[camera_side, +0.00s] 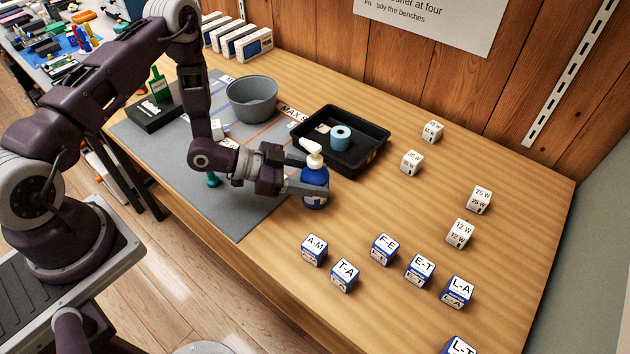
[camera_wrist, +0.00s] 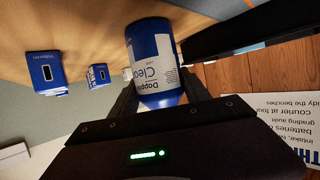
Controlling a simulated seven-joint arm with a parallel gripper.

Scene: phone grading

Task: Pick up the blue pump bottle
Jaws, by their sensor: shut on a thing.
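The blue pump bottle (camera_side: 315,178) has a cream pump head and stands upright beside the right edge of the grey mat. My gripper (camera_side: 308,191) reaches it from the left, with its fingers shut around the blue body. In the wrist view the bottle (camera_wrist: 155,58) shows a white label between my two fingers (camera_wrist: 158,95). I cannot tell whether its base touches the table.
A black tray (camera_side: 375,160) with a light blue roll (camera_side: 340,136) lies just behind the bottle. A grey bowl (camera_side: 252,97) stands further back. Blue-and-white lettered boxes (camera_side: 344,275) stand in front and right; white boxes (camera_side: 412,163) stand further right. Table between them is bare.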

